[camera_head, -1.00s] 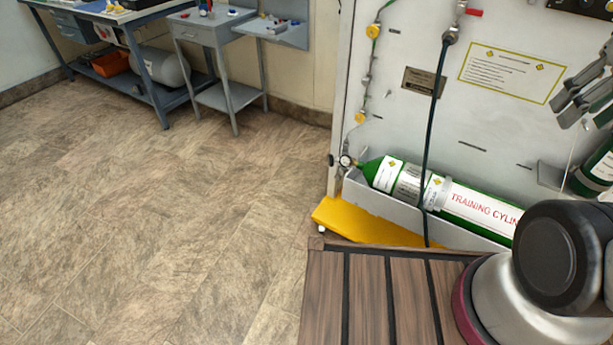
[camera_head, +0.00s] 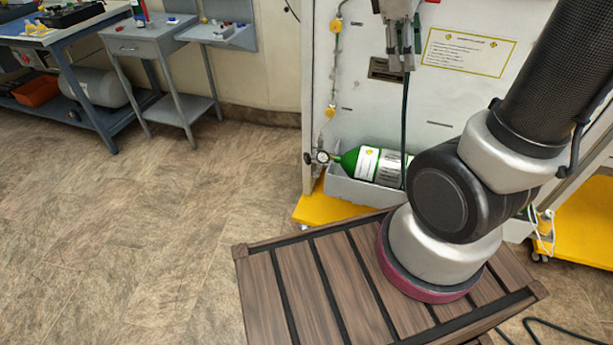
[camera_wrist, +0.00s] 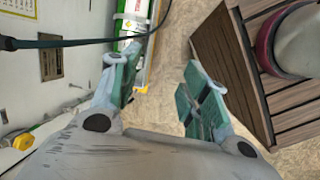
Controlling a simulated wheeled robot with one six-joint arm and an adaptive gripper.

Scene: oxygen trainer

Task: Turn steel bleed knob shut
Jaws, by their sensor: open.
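I cannot pick out the steel bleed knob for certain in either view. The white trainer panel (camera_head: 360,110) carries a thin line with yellow fittings (camera_head: 328,113) on its left side and a round gauge (camera_head: 322,157) low down. A green cylinder (camera_head: 350,160) lies in a grey tray below, its right part hidden by my arm. My gripper (camera_head: 401,62) hangs in front of the panel's upper part and covers what is behind it. The wrist view shows my gripper (camera_wrist: 158,72) open and empty, its green-padded fingers apart, with the cylinder (camera_wrist: 132,22) beyond.
A dark hose (camera_head: 405,130) hangs down the panel below my gripper, and crosses the upper left of the wrist view. A yellow base (camera_head: 310,209) juts out at the panel's foot. A workbench (camera_head: 50,38) and grey stand (camera_head: 150,45) are at upper left. The floor between is clear.

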